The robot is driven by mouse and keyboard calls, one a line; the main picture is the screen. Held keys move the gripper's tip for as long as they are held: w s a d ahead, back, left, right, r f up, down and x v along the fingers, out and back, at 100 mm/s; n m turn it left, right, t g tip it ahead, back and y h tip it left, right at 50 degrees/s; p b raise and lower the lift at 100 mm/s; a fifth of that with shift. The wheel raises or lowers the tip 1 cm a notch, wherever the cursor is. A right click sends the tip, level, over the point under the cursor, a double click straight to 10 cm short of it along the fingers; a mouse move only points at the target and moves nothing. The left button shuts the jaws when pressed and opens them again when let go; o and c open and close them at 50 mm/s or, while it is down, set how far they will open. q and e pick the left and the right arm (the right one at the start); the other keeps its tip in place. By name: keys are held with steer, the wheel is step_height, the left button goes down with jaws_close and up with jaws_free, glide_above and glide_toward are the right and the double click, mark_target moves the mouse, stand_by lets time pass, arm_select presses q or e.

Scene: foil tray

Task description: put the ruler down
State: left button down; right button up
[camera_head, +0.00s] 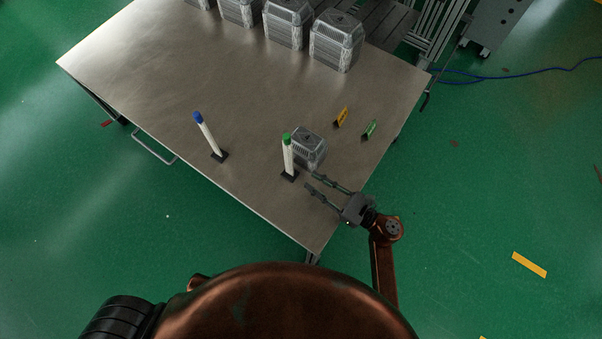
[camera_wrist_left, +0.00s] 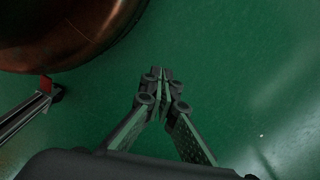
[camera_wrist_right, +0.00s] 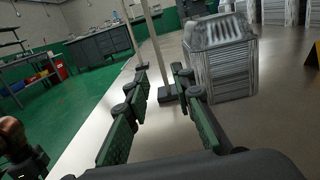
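I see no ruler in any view. My right gripper (camera_head: 311,181) is open and empty over the table's near right part, and its fingers also show apart in the right wrist view (camera_wrist_right: 162,74). A white post with a green top (camera_head: 288,156) stands upright on a black base just beyond its fingertips. In the right wrist view the post (camera_wrist_right: 157,45) appears between the fingers, apart from them. My left gripper (camera_wrist_left: 160,76) shows only in the left wrist view, over green floor, with its fingertips together and nothing visible between them.
A small grey foil-like container (camera_head: 311,149) stands beside the green-topped post. A blue-topped post (camera_head: 207,135) stands further left. A yellow tag (camera_head: 341,117) and a green tag (camera_head: 370,129) stand at right. Several larger containers line the back. The metal table (camera_head: 150,75) is clear at left.

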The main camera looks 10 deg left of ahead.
arm_select(q)
steer(key=shift+s+a+f, duration=0.15)
steer(key=shift+s+f, duration=0.1)
steer(key=shift+f, duration=0.4)
arm_select(e)
steer(key=shift+v, duration=1.65)
